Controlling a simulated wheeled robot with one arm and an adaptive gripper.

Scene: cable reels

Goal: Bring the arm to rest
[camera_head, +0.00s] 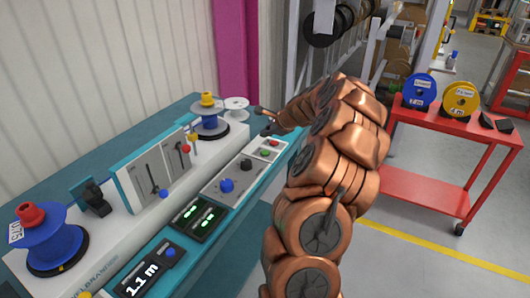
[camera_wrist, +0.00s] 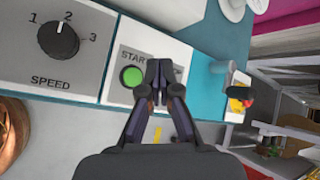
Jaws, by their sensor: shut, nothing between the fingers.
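My copper-coloured arm (camera_head: 325,170) rises through the middle of the head view and bends left over the right end of the machine. My gripper (camera_wrist: 157,82) is shut and empty in the wrist view, its fingertips over the start/stop panel, just right of the green button (camera_wrist: 132,76). I cannot tell whether the fingertips touch the panel. In the head view the gripper end (camera_head: 262,112) is small and dark above the machine's right end. A speed dial (camera_wrist: 58,38) is at the upper left of the wrist view.
The machine carries a blue reel with a red knob (camera_head: 48,238) at left and a grey reel with a yellow knob (camera_head: 209,118) at the back. A red cart (camera_head: 455,124) at right holds a blue reel (camera_head: 419,90) and a yellow reel (camera_head: 460,100). Grey floor lies between.

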